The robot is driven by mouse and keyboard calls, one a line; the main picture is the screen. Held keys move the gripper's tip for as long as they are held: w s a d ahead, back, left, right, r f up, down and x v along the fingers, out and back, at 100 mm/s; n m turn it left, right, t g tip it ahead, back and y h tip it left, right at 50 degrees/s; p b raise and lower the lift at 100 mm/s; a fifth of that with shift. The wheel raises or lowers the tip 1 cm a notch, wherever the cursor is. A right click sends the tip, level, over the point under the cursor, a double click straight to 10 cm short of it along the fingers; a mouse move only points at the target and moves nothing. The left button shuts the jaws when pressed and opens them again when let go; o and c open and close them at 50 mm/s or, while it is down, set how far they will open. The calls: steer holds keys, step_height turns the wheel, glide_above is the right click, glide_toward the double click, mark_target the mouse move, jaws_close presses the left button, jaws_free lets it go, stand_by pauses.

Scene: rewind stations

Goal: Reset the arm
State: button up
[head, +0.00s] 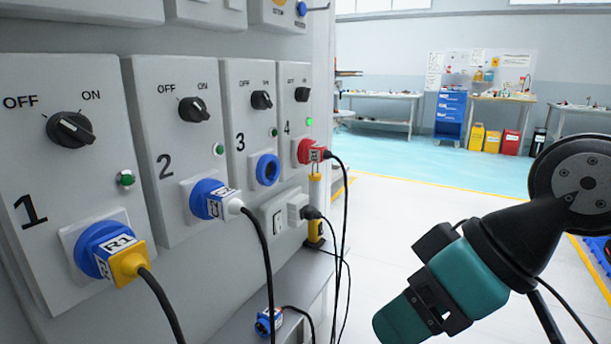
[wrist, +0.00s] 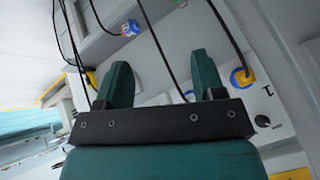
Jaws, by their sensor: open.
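My gripper (wrist: 159,70) shows in the wrist view with its two teal fingers spread apart and nothing between them. In the head view my gripper (head: 398,325) is at the lower right, pointing down and left, in free space away from the panel. One finger hides the other there. Station 1 (head: 65,140) has a yellow plug (head: 127,262) in its blue socket. Station 2 (head: 180,130) has a white plug (head: 228,206) in a blue socket. Station 3 (head: 250,115) has an empty blue socket (head: 267,170). Station 4 (head: 296,100) has a red plug (head: 317,154).
A blue plug (head: 268,321) lies on the ledge (head: 245,332) below the panel; a blue plug also shows in the wrist view (wrist: 130,28). Black cables hang in front of the panel. Open floor (head: 400,220) lies to the right. Benches and coloured bins (head: 492,140) stand far back.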

steer(key=s+d+f+m+g+h, duration=0.1)
steer(key=s+d+f+g+h, duration=0.15)
steer(key=s+d, duration=0.25)
step_height(320, 180, up, 20)
steer(key=p, duration=2)
steer(key=shift+w+a+p, duration=0.25)
steer(key=shift+a+p, duration=0.05)
